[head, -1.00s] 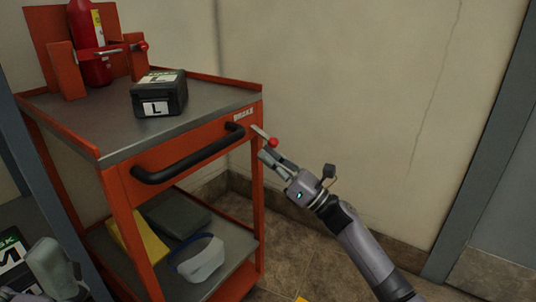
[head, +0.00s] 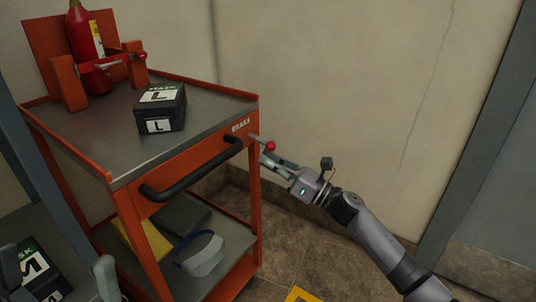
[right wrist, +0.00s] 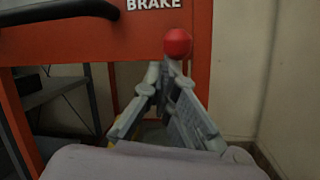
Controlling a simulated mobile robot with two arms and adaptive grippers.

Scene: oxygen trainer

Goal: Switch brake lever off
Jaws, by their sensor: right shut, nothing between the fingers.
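The brake lever (head: 270,146) is a short metal rod with a red ball knob, sticking out from the orange cart's right corner beside the BRAKE label. In the right wrist view the red knob (right wrist: 177,43) stands just above my fingertips. My right gripper (head: 264,160) is shut and empty, its tips just below the knob; I cannot tell whether they touch it. The right wrist view shows its fingers (right wrist: 166,68) meeting at the tips. Part of my left gripper (head: 106,278) shows at the bottom left, cut off by the frame, so its opening is unclear.
The orange cart (head: 180,157) has a black handle (head: 190,172) at its front. On top are a black mask box (head: 161,108) marked L and a red cylinder (head: 84,40) in a holder. Another box (head: 42,278), marked M, is at lower left. A wall stands behind the cart.

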